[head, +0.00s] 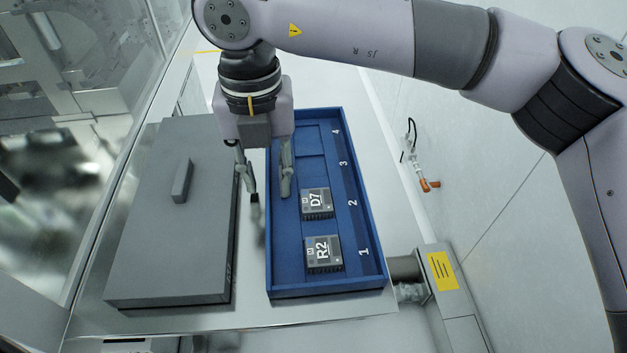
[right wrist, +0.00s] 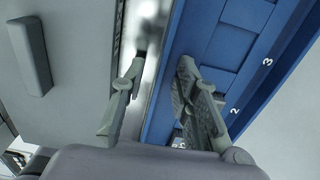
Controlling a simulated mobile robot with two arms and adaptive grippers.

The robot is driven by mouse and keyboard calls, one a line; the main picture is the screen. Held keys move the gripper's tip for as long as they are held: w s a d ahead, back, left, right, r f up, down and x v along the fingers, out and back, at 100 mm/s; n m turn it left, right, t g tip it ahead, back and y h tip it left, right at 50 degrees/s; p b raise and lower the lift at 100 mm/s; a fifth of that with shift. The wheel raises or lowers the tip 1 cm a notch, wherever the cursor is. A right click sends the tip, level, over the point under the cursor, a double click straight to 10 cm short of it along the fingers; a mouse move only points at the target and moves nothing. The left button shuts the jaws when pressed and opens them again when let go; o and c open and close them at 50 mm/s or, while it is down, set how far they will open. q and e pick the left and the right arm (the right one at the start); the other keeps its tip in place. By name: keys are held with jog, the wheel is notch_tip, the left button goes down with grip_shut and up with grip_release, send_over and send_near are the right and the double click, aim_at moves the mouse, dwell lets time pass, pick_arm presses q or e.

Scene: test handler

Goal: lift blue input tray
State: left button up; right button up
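The blue input tray (head: 374,232) lies on the metal table, with numbers 1 to 4 along its right side. A chip marked R2 (head: 323,254) and a chip marked D7 (head: 316,203) sit in slots 1 and 2. My right gripper (head: 270,197) is open above the tray's left wall, one finger on each side of it. In the right wrist view, the gripper (right wrist: 150,105) has one finger over the gap and one over the blue tray (right wrist: 205,50). Contact with the wall cannot be told. My left gripper is not in view.
A grey box (head: 165,240) with a raised handle (head: 182,180) stands left of the tray, with a narrow gap between. A glass-fronted machine is at far left. An orange-tipped fitting (head: 430,185) and a yellow label (head: 442,270) are at right.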

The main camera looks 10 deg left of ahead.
jog(key=shift+f, duration=0.15)
jog(key=shift+c, duration=0.2)
grip_shut()
dwell(0.8)
